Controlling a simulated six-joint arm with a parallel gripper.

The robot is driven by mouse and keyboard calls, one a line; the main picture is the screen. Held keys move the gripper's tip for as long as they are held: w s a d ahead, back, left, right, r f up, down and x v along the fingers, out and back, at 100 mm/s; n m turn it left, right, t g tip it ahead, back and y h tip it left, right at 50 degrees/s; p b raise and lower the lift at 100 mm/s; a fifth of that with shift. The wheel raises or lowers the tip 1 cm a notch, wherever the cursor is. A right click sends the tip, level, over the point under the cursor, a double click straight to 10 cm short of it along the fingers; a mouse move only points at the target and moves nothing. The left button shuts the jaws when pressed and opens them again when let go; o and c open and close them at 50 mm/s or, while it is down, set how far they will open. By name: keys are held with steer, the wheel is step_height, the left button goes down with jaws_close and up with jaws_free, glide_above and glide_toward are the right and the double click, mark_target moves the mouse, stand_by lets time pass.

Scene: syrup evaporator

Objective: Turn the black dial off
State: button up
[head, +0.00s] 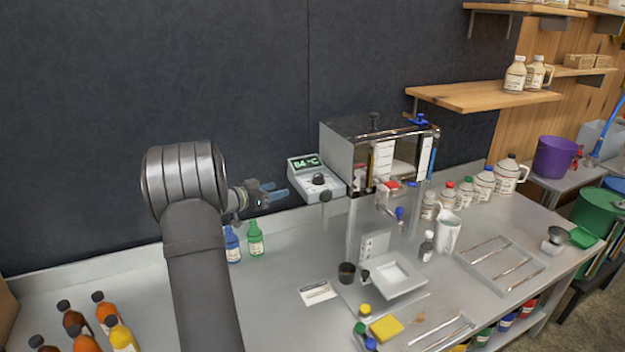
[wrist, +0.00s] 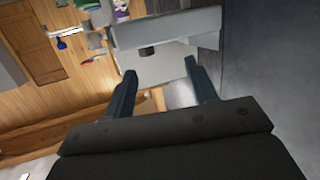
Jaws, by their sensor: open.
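The black dial (head: 319,179) sits on the sloped face of a light grey control box (head: 309,191) whose green display reads 84 °C. The box is beside the steel evaporator (head: 345,150), at its left. My gripper (head: 279,190) is just left of the box, pointing right toward it, open and empty, apart from the dial. In the wrist view, my gripper's two fingers (wrist: 161,67) are spread, with a pale grey block ahead of them. A small dark round thing (wrist: 147,51) shows there, between and beyond the fingertips; it looks like the dial, but I cannot be sure.
Blue and green bottles (head: 244,243) stand below my gripper. Another black knob (head: 326,196) hangs at the box's front edge. The evaporator's taps (head: 392,203) and a scale (head: 395,278) are to the right. A dark wall (head: 250,80) rises behind. Bare counter (head: 270,310) lies in front.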

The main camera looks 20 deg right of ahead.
mark_target(315, 177)
steer(key=s+a+m+g+h, duration=0.1)
steer(key=s+a+m+h, duration=0.1)
steer(key=a, duration=0.2)
steer(key=x, duration=1.1)
steer(key=r+x, duration=0.1)
steer(key=x, duration=0.5)
steer(key=shift+s+d+f, duration=0.1)
steer(key=shift+s+d, duration=0.1)
steer(key=shift+d, duration=0.1)
steer(key=c, duration=0.9)
steer(key=shift+c, duration=0.4)
